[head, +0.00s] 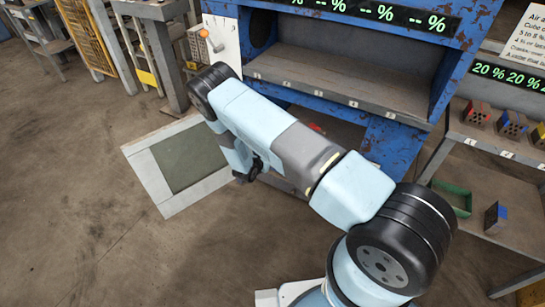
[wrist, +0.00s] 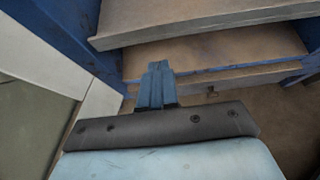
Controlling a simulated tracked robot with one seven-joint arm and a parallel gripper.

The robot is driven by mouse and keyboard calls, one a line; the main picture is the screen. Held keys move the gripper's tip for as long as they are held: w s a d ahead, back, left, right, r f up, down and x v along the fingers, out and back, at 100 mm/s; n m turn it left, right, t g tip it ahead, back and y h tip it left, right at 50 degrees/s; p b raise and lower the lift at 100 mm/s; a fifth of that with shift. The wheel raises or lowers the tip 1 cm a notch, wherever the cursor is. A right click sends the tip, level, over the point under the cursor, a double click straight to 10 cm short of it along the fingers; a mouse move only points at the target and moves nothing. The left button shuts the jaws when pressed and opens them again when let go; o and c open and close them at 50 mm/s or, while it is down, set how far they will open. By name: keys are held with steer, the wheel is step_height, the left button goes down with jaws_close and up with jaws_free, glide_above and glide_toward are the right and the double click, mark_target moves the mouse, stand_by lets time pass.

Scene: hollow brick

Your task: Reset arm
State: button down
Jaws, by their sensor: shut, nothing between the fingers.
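My gripper (wrist: 157,72) is shut and empty in the wrist view. Its blue-grey fingers point toward the blue frame and the brown shelf boards. In the head view my arm reaches from the lower right to the upper left, in front of the blue machine (head: 372,140). Its outer end bends down, and the gripper there is mostly hidden behind the arm. No brick is in contact with the fingers in the wrist view.
The machine's grey shelf (head: 340,78) is empty. Several hollow bricks (head: 513,123) stand on a rack at right. A white-bordered floor plate (head: 192,158) lies left. Open floor is at lower left.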

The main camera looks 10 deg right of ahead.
steer(key=v, duration=0.5)
steer(key=w+d+r+m+g+h, duration=0.1)
steer(key=d+r+m+g, duration=0.2)
steer(key=r, duration=0.9)
steer(key=w+d+r+m+h, duration=0.15)
steer(key=d+r+m, duration=0.35)
steer(key=r, duration=0.6)
steer(key=s+d+r+m+g+y, duration=0.15)
steer(key=s+d+r+m, duration=0.25)
steer(key=r, duration=0.6)
steer(key=s+d+r+m+g, duration=0.25)
steer(key=r+m, duration=0.25)
steer(key=r, duration=0.5)
steer(key=s+d+r+m+y, duration=0.2)
steer(key=s+d+r+m, duration=0.1)
steer(key=s+r, duration=0.5)
steer(key=s+d+r+m+y, duration=0.1)
steer(key=s+d+r+m, duration=0.2)
steer(key=s+r, duration=0.45)
steer(key=s+a+r+m+t+y, duration=0.1)
steer(key=s+r+m+y, duration=0.1)
steer(key=s, duration=0.7)
steer(key=s+a+r+m+t+y, duration=0.1)
steer(key=s+a+r+m+y, duration=0.1)
steer(key=s, duration=0.7)
steer(key=shift+r+m+t+y, duration=0.45)
steer(key=shift+r+m, duration=0.45)
steer(key=shift+r, duration=0.45)
steer(key=shift+s, duration=0.15)
